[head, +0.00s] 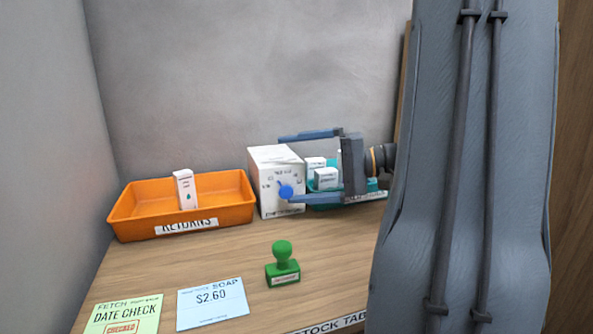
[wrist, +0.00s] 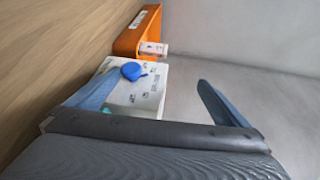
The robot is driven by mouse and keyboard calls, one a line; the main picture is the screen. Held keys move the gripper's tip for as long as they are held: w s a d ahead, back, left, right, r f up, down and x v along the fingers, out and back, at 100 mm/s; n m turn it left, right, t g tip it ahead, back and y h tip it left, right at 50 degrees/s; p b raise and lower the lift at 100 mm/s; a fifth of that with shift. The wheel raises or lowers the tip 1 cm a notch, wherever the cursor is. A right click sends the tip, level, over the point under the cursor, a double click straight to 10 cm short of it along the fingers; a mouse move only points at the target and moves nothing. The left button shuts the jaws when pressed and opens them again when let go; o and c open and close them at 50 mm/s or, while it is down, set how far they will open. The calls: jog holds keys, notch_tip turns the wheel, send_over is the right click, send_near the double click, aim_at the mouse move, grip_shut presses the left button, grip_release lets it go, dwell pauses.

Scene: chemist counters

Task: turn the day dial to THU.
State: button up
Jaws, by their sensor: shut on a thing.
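The day dial (head: 285,190) is a round blue knob on the front face of a white box (head: 278,159). It also shows in the wrist view (wrist: 131,71). Small dark labels surround it, too small to read, so the day it points at cannot be told. My gripper (head: 284,168) comes from the right with its blue fingers wide apart across the box. One finger lies along the front face, its tip close by the dial; the other is at the back, above the box in the picture. It is shut on the box; exact contact points are unclear.
An orange returns tray (head: 130,222) holding a small white carton (head: 184,189) stands left of the box. A teal tray (head: 369,196) with white cartons is behind my gripper. A grey wall is behind.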

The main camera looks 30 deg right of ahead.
jog(key=shift+s+d+r+p, duration=0.15)
jog(key=shift+s+r, duration=0.05)
jog(key=shift+r, duration=0.2)
jog(key=shift+s+d+r+p, duration=0.15)
jog(key=shift+r, duration=0.2)
jog(key=shift+s+d+r, duration=0.15)
jog(key=shift+s, duration=0.05)
jog(key=shift+c, duration=0.9)
jog(key=shift+s+r, duration=0.1)
jog(key=shift+s, duration=0.05)
jog(key=c, duration=0.8)
jog(key=s+d+r+p, duration=0.2)
jog(key=s+d+p, duration=0.2)
jog(key=shift+d+r, duration=0.25)
jog(key=shift+r, duration=0.1)
